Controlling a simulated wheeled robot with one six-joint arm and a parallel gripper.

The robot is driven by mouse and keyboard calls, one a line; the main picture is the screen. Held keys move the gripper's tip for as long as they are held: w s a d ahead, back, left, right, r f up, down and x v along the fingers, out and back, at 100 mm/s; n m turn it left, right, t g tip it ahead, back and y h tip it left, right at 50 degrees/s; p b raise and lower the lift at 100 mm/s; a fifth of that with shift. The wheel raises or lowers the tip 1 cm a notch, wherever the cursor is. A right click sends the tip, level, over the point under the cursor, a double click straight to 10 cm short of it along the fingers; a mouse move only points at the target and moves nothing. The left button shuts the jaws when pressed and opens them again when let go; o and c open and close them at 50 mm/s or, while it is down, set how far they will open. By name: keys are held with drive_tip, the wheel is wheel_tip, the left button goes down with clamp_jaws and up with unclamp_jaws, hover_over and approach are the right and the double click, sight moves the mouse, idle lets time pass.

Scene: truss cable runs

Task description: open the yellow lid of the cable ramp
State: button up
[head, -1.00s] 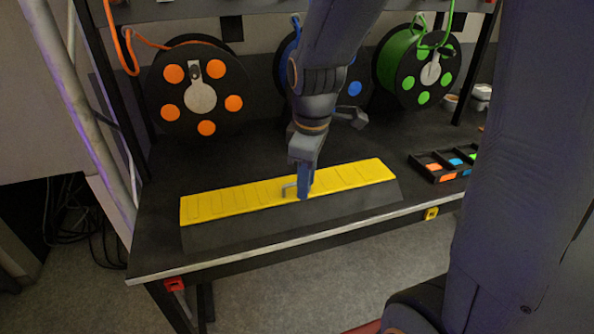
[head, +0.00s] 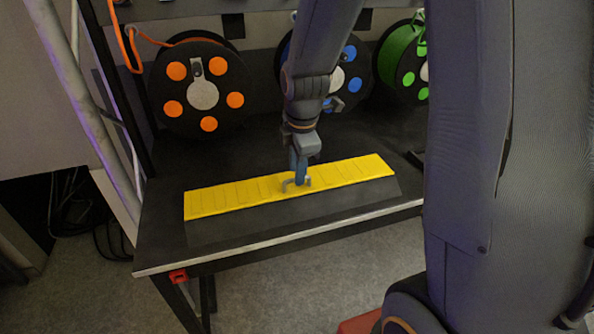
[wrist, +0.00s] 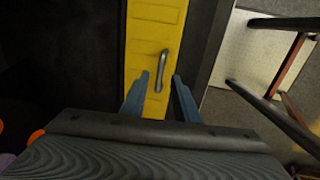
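The cable ramp's yellow lid (head: 230,196) lies flat and shut along the black ramp body (head: 300,217) on the bench. In the wrist view the lid (wrist: 155,25) runs up the picture, with a grey bar handle (wrist: 161,70) on it. My gripper (head: 299,181) is over the middle of the lid, at the handle. I cannot tell whether the fingers touch the lid.
Cable reels with orange (head: 202,87), blue (head: 349,52) and green (head: 405,65) dots stand behind the ramp. A metal truss post (head: 85,110) rises at the left. The bench's front edge (head: 290,236) is clear.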

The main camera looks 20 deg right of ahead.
drive_tip(key=shift+w+f, duration=0.15)
drive_tip(key=shift+f, duration=0.45)
clamp_jaws()
drive_tip(key=shift+d+r, duration=0.1)
